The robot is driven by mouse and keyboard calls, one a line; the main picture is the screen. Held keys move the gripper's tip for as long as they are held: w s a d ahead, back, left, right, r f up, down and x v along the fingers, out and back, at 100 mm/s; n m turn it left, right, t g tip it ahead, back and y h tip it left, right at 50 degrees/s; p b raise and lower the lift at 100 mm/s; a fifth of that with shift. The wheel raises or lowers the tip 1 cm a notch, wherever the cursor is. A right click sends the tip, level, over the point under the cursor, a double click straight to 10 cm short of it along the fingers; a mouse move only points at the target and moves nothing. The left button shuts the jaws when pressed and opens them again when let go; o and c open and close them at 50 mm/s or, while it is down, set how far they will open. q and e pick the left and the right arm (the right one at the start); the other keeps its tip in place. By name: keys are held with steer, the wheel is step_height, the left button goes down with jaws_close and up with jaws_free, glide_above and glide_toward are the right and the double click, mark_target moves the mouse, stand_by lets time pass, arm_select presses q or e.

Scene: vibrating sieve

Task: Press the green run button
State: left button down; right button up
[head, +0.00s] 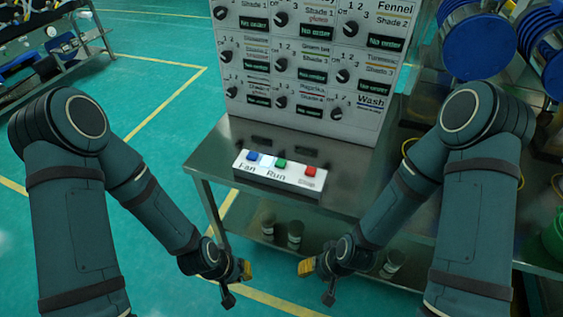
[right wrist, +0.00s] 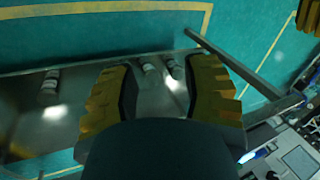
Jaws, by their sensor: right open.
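The green run button (head: 280,163) sits in the middle of a white button box (head: 262,178), above the label "Run". A blue button (head: 252,156) labelled "Fan" is on its left and a red button (head: 310,172) on its right. My left gripper (head: 243,271) is low in front of the table, below and left of the box; its opening cannot be made out. My right gripper (head: 308,267) is below and right of the box, apart from it. In the right wrist view its two yellow fingers (right wrist: 160,92) are spread with nothing between them.
The box stands on a steel table (head: 345,175) before a tall panel (head: 310,65) of dials. Several jars (head: 295,234) stand on the lower shelf. Blue round sieves (head: 475,45) are at the right. The floor left of the table is clear.

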jaws_close()
stand_by(1.1)
